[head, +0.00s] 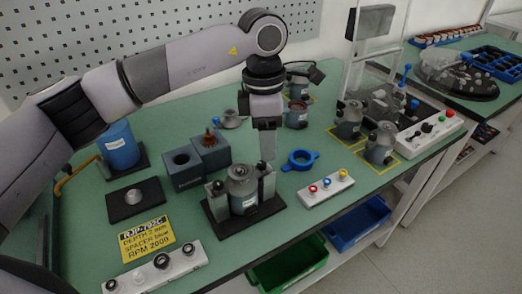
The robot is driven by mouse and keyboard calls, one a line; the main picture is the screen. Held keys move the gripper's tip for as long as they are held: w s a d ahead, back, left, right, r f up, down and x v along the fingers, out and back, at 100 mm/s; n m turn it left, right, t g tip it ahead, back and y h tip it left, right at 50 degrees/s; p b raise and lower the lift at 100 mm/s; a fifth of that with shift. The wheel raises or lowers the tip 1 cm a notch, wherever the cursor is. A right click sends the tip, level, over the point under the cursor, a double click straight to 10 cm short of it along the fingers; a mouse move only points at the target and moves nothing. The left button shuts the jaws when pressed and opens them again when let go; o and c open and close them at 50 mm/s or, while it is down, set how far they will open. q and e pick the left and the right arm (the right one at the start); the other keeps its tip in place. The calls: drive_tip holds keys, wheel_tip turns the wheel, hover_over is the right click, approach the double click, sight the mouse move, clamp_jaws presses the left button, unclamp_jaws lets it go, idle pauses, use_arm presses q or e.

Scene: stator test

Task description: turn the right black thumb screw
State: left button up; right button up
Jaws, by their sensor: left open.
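A grey motor-like unit (243,191) stands upright in a black-based fixture (226,228) on the green table. The right black thumb screw (262,169) is on the fixture's right side, partly hidden by my gripper. The left black thumb screw (217,187) is on the other side. My left gripper (267,157) points straight down just above and behind the right thumb screw. It is open, with its fingers nearly lined up in this view. I cannot tell whether it touches the screw. My right gripper is not in view.
Blue-grey blocks (184,168) stand left of the fixture. A blue ring with handles (300,160) and a white button panel (326,188) lie to the right. A yellow sign (147,239) and a white knob strip (157,270) are at the front left.

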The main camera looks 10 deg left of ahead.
sight(262, 163)
use_arm(q)
drive_tip(key=shift+w+a+r+y, duration=0.4)
drive_tip(key=shift+w+a, duration=0.05)
drive_tip(key=shift+a, duration=0.2)
drive_tip(key=shift+f+p, duration=0.55)
drive_tip(key=shift+f, duration=2.95)
clamp_jaws()
